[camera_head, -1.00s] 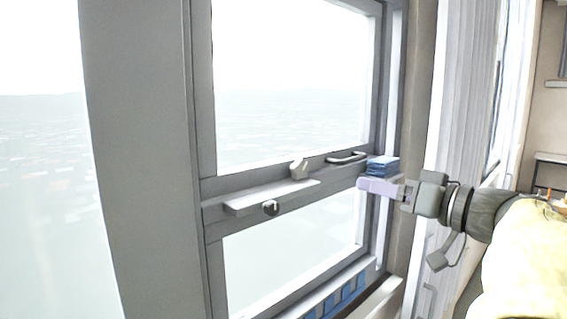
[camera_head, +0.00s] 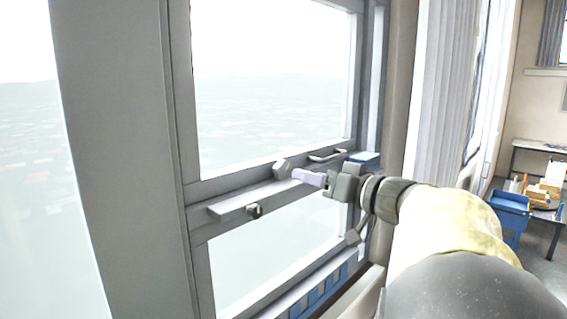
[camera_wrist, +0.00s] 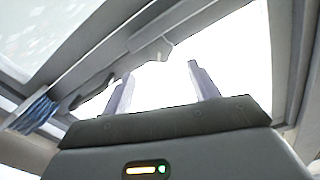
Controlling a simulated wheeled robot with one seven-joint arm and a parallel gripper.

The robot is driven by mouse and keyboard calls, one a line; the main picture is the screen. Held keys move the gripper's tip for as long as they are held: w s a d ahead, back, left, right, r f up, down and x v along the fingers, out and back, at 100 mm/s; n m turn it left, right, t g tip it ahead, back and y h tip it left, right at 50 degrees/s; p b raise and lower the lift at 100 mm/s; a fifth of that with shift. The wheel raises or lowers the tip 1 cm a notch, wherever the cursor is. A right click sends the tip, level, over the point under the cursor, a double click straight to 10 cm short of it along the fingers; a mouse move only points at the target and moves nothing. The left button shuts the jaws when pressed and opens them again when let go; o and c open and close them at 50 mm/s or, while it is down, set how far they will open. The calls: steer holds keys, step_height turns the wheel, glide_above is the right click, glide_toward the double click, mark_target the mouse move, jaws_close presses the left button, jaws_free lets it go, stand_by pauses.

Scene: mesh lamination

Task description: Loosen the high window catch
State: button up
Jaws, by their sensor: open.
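The window catch (camera_head: 281,168), a small pale lever, stands on the window's middle rail (camera_head: 235,183). In the wrist view a pale catch-like piece (camera_wrist: 160,49) shows on the rail beyond the fingertips. My gripper (camera_head: 297,175) is just right of the catch in the head view, its pale lilac fingers pointing left at it. In the wrist view my gripper (camera_wrist: 160,69) has its two fingers wide apart with nothing between them. The head view does not show whether the fingertips touch the catch.
A grey bar handle (camera_head: 327,155) is on the rail, right of the catch. A dark round knob (camera_head: 254,211) sits lower left. A blue stack (camera_head: 365,158) lies at the rail's right end, partly behind my arm. A blue cart (camera_head: 510,212) stands far right.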

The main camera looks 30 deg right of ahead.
mark_target(286, 169)
steer(key=p+x, duration=0.2)
steer(key=x, duration=0.5)
steer(key=shift+w, duration=0.15)
steer(key=c, duration=1)
